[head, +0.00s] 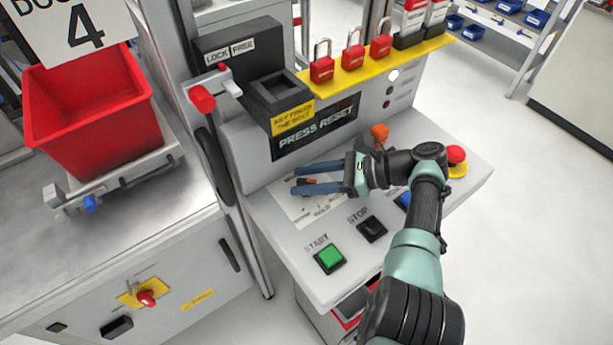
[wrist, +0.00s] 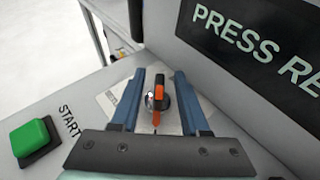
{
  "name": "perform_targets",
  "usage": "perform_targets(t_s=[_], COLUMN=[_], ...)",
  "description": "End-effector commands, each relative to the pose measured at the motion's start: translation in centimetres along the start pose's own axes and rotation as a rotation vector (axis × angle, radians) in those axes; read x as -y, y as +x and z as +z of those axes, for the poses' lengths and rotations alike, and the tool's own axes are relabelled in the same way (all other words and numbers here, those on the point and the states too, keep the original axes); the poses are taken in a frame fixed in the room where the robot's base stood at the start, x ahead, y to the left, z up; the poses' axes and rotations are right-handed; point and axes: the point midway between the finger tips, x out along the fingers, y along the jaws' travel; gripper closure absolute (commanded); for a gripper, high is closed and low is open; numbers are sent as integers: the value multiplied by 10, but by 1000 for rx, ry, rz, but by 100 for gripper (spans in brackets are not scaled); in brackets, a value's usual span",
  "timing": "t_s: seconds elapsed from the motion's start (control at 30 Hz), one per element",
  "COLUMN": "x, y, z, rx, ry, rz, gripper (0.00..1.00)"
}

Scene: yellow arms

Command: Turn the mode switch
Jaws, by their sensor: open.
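The mode switch (wrist: 159,92) is a small dark round knob with an orange pointer bar and a metallic centre, on a pale printed plate (head: 318,212) on the sloping console. In the wrist view the bar runs nearly straight up and down. My gripper (wrist: 160,73) is open, with one blue finger on each side of the knob and a visible gap on both sides. In the head view my gripper (head: 294,181) reaches in from the right, low over the plate. Only a bit of orange shows between its fingers there. I cannot tell how deep the fingertips reach.
The console carries a green START button (head: 329,258), a black STOP button (head: 372,229), a blue button (head: 404,200) and a red emergency button (head: 456,155). The PRESS RESET display (head: 318,126) rises behind. A red bin (head: 95,110) stands left.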

Motion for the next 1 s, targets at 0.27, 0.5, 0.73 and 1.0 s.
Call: perform_targets(t_s=[0.27, 0.5, 0.73, 1.0], x=[2, 2, 1, 0], y=[-41, -95, -123, -129], z=[-3, -4, -2, 1], rx=[-1, 0, 0, 1], ry=[-2, -2, -2, -2], rz=[-7, -6, -3, -1], gripper=[55, 55, 55, 55])
